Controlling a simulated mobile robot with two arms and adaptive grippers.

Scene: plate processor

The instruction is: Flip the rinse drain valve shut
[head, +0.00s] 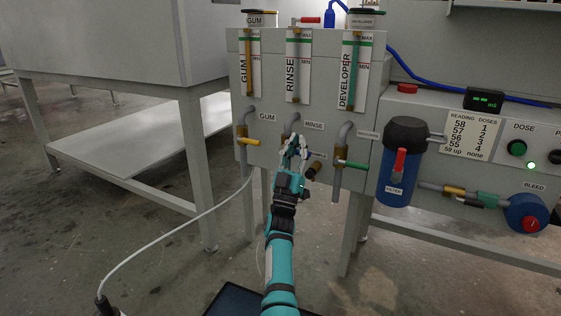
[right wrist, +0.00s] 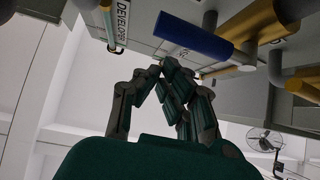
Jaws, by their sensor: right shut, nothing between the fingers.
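The RINSE drain pipe (head: 295,118) comes out of the grey panel below the RINSE gauge (head: 299,70), between the GUM and DEVELOPER drains. My right gripper (head: 296,142) is in front of the rinse drain and hides most of its valve in the head view. In the right wrist view the blue valve handle (right wrist: 195,40) sticks out sideways from a brass valve body (right wrist: 262,24). My right gripper's fingertips (right wrist: 160,68) are shut and empty, just below the free end of the blue handle; contact cannot be told. My left gripper is not in view.
The gum drain with a yellow handle (head: 248,141) is to the left. The developer drain with a green handle (head: 352,164) is to the right, near the blue filter (head: 400,160). A white cable (head: 165,242) hangs at the left, and open floor lies below the panel.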

